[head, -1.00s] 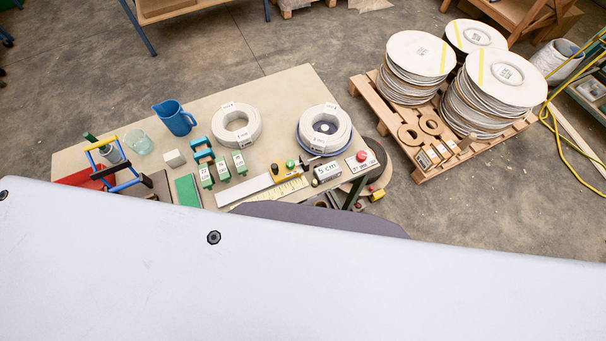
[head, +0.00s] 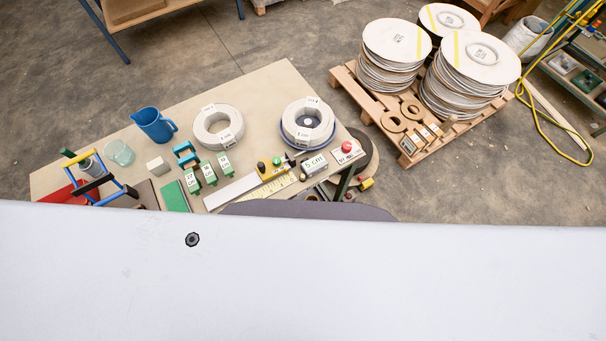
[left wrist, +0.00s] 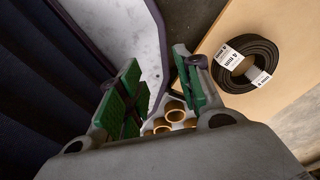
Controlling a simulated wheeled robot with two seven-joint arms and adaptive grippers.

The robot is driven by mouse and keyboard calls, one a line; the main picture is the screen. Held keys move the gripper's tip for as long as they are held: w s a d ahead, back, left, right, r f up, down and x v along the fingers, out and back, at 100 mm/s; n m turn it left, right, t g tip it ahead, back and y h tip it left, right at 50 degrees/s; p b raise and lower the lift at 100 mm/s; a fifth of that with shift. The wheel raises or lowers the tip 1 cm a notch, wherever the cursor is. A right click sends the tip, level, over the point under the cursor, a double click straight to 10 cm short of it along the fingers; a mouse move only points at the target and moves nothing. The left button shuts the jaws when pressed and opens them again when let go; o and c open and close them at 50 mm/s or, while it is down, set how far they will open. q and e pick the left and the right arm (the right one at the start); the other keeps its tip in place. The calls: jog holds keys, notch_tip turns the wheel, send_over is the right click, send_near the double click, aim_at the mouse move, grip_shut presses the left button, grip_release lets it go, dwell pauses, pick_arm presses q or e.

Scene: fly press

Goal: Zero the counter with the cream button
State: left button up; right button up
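I cannot make out a counter with a cream button for certain. At the near right of the table in the head view stands a pale box (head: 341,159) with dark print and a red button (head: 347,147) on top. A small cream knob (head: 303,177) shows by the yellow strip, too small to identify. My left gripper (left wrist: 157,65) shows only in the left wrist view; its green-padded fingers are apart with nothing held between them. My right gripper is not in view.
A pale surface fills the lower head view and hides the table's near edge. The table (head: 262,91) holds a blue jug (head: 153,124), cable coils (head: 217,127) and green blocks. A pallet (head: 349,91) with stacked discs stands right. A black coil (left wrist: 247,65) shows in the left wrist view.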

pick_arm(q)
grip_shut()
jog(key=shift+s+a, duration=0.1)
dwell(1.1)
